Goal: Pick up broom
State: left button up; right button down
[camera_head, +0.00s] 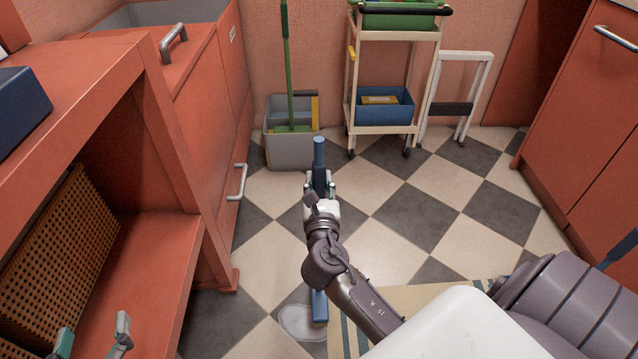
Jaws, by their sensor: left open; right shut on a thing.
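A blue handle (319,150), which looks like the broom's, stands roughly upright in the middle of the head view. My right gripper (320,187) is shut around its upper part. The arm hides much of the handle, and a lower blue piece (319,306) shows below it. A pale grey-white rounded piece (300,323) lies by the lower end; I cannot tell whether it is joined to the handle. My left gripper (94,338) is open and empty at the bottom left, in front of the red shelf unit and well apart from the handle.
A grey bucket (290,154) holding a green-handled tool (288,70) stands at the back wall. A cart (385,129) with a blue bin and a white step stool (465,57) stand right of it. Red cabinets (585,110) flank the right side. Checkered floor between is clear.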

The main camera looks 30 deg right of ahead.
pick_arm(q)
jog(key=s+a+f+g+y+p, duration=0.1)
jog(key=s+a+f+g+p, duration=0.1)
jog(key=s+f+g, duration=0.3)
jog(key=s+a+f+g+y+p, duration=0.2)
jog(key=s+f+g, duration=0.4)
jog(key=s, duration=0.4)
jog(key=shift+s+a+f+n+g+p, duration=0.15)
jog(key=shift+s+a+n+g+p, duration=0.25)
jog(key=shift+a, duration=0.55)
pick_arm(e)
jog(key=s+d+r, duration=0.5)
jog(key=s+r, duration=0.2)
jog(key=s, duration=0.3)
jog(key=shift+s+d+r, duration=0.2)
pick_arm(q)
jog(key=shift+w, duration=0.15)
